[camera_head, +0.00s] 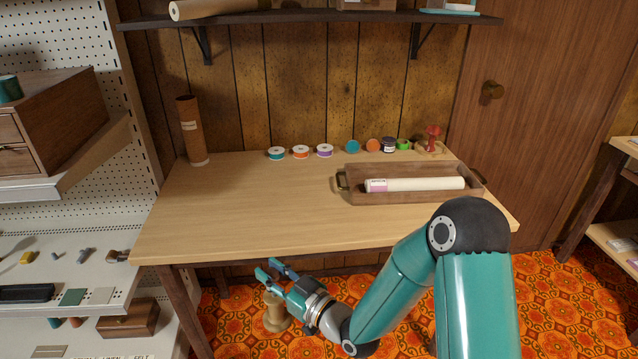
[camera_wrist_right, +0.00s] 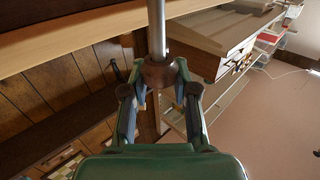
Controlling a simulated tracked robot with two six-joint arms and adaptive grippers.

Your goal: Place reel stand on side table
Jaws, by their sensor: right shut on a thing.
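My right gripper (camera_head: 275,268) is low in front of the wooden table (camera_head: 230,215), below its top and over the patterned floor. It is shut on a turned wooden piece (camera_head: 275,314), which I take to be the reel stand. In the right wrist view the fingers (camera_wrist_right: 157,88) close around its brown wooden part (camera_wrist_right: 157,72), and a grey metal rod runs up out of the frame. The rest of the stand is hidden. At the right edge stands part of another table (camera_head: 622,147); I cannot tell which is the side table. My left gripper is out of view.
A tray (camera_head: 400,198) with a pale roll, several thread spools (camera_head: 300,152), a red piece (camera_head: 433,131) and a brown tube (camera_head: 192,130) stand on the wooden table. Its left and front top is clear. Pegboard shelves (camera_head: 60,235) stand at left.

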